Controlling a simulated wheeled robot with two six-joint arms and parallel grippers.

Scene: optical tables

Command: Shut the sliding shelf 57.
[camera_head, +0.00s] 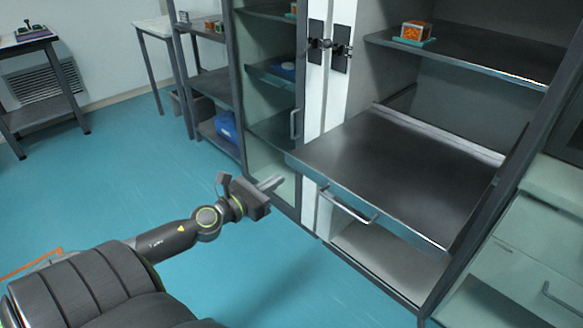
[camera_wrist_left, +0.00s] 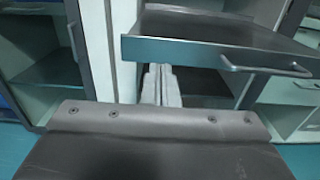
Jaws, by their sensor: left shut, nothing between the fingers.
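The sliding shelf (camera_head: 400,165) is a dark grey board pulled out of the open cabinet, with a metal bar handle (camera_head: 347,204) on its front edge. In the left wrist view the shelf's front edge (camera_wrist_left: 190,50) spans the upper middle, with its handle (camera_wrist_left: 265,67) at the right. My left gripper (camera_head: 272,183) is shut and empty, a little left of the shelf's front left corner and apart from it. Its fingers (camera_wrist_left: 161,85) show below the shelf edge in the left wrist view. No number shows on the shelf. My right gripper is not in view.
An upper shelf (camera_head: 480,58) above holds a small orange box (camera_head: 412,31). A glass-fronted cabinet (camera_head: 270,110) with a handle stands to the left. A drawer unit (camera_head: 530,250) stands at the right. The blue floor (camera_head: 110,180) is clear at the left.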

